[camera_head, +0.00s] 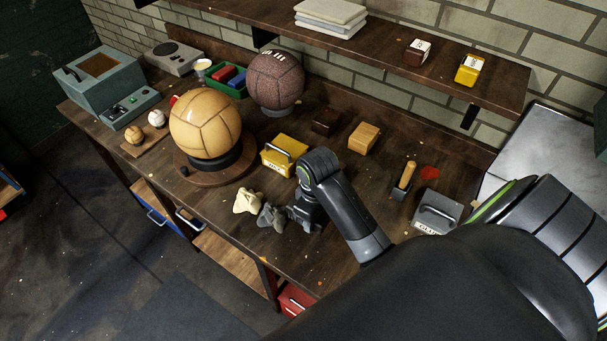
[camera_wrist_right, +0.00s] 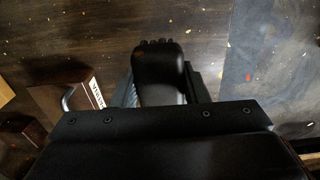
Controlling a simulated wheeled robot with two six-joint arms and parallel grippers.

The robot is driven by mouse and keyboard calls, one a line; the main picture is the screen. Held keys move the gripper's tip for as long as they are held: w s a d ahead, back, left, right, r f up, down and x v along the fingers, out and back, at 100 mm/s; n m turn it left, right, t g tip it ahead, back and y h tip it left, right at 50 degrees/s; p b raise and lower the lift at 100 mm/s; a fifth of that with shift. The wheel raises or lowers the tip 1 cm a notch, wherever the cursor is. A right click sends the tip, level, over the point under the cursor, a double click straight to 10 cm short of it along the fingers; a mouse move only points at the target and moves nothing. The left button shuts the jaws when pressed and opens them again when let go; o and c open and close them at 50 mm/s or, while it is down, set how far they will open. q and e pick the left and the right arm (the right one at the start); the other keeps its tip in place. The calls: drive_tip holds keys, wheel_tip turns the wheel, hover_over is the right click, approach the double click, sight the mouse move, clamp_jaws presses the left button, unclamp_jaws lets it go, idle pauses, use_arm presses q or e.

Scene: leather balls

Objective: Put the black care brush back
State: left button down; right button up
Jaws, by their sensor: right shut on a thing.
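My right gripper (camera_head: 306,214) is low over the front of the wooden bench, just right of a grey crumpled cloth. In the right wrist view it is shut on a black piece (camera_wrist_right: 158,75) with a rounded body and a knobbly far end, which I take to be the black care brush. In the head view the brush is too dark against the gripper to make out. I cannot tell whether it touches the bench. My left gripper is not in view.
A cream cloth (camera_head: 246,200) and the grey cloth (camera_head: 271,216) lie left of the gripper. A yellow handled box (camera_head: 284,156) stands behind. A large tan ball (camera_head: 205,124) sits on a round stand.

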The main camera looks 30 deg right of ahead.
hover_over(313, 242)
wheel_tip(313, 242, down, 4)
drive_tip(key=shift+s+a+f, duration=0.1)
drive_tip(key=shift+f+p, duration=0.3)
drive_tip(key=shift+f, duration=0.1)
wheel_tip(313, 242, down, 4)
drive_tip(key=shift+r+p, duration=0.2)
drive_tip(key=shift+p, duration=0.15)
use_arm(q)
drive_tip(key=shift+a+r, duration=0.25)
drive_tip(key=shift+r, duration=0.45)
use_arm(e)
drive_tip(key=shift+f, duration=0.5)
drive_tip(key=shift+f, duration=0.15)
drive_tip(key=o, duration=0.9)
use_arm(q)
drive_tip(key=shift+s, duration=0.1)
